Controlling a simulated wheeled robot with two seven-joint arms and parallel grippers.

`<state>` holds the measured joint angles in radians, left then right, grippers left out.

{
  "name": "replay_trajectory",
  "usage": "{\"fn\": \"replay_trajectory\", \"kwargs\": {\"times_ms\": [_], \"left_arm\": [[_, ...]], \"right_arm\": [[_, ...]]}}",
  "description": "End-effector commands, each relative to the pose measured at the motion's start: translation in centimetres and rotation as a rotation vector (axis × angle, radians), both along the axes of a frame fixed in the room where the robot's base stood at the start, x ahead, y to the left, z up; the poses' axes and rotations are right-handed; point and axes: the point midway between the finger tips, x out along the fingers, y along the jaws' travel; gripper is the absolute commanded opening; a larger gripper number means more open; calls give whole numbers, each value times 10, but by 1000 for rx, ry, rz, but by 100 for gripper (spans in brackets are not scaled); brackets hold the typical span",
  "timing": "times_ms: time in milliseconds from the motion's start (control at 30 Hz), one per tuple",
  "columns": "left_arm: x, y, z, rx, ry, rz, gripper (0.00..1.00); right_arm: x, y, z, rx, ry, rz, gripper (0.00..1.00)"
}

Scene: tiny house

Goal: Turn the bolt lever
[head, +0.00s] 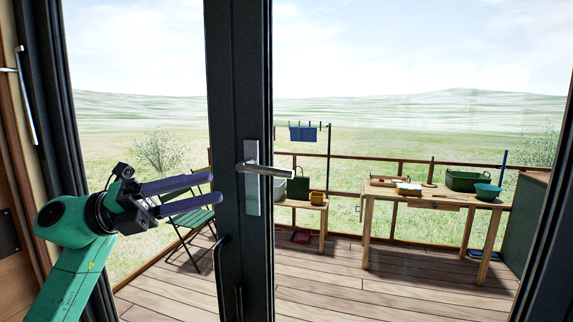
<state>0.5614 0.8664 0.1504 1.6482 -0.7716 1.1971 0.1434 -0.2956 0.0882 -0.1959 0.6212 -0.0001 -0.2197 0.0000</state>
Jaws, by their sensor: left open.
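A silver lever (268,171) sticks out to the right, nearly level, from an upright silver plate (252,195) on the dark door frame. I take it for the bolt lever. My left gripper (215,188) comes in from the left with its two dark fingers open and empty. Its fingertips point right and end just left of the plate in the picture; they do not hold the lever. The depth gap between them is hard to tell. My right gripper is not in view.
A dark pull handle (219,265) sits low on the same door frame (238,80). Another long silver handle (27,97) is at the far left. Through the glass are a deck (330,275), a wooden table (415,197) with tubs, and a green folding chair (192,218).

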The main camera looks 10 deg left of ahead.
Motion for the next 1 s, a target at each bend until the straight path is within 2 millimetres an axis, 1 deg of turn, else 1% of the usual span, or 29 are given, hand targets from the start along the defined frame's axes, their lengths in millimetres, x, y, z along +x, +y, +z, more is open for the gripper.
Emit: {"fn": "replay_trajectory", "kwargs": {"times_ms": [33,100,167,300,400,533,767,867,900,1000], "left_arm": [[4,-13,11,0,-1,-5,48],[10,-30,16,-1,-3,-6,48],[16,-45,20,-2,-1,-5,48],[28,-79,27,-2,-1,-5,48],[35,-95,29,-3,0,-3,48],[40,-106,28,-2,-1,-1,48],[40,-107,26,-1,0,-1,48],[40,-107,26,-1,0,-1,14],[40,-107,26,-1,0,-1,0],[40,-107,26,-1,0,-1,0]], "right_arm": [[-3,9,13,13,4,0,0],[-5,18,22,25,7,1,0],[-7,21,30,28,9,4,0],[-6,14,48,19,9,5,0],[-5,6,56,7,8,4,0],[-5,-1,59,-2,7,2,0],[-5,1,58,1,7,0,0],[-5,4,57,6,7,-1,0],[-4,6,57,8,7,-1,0],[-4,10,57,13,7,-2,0]]}}
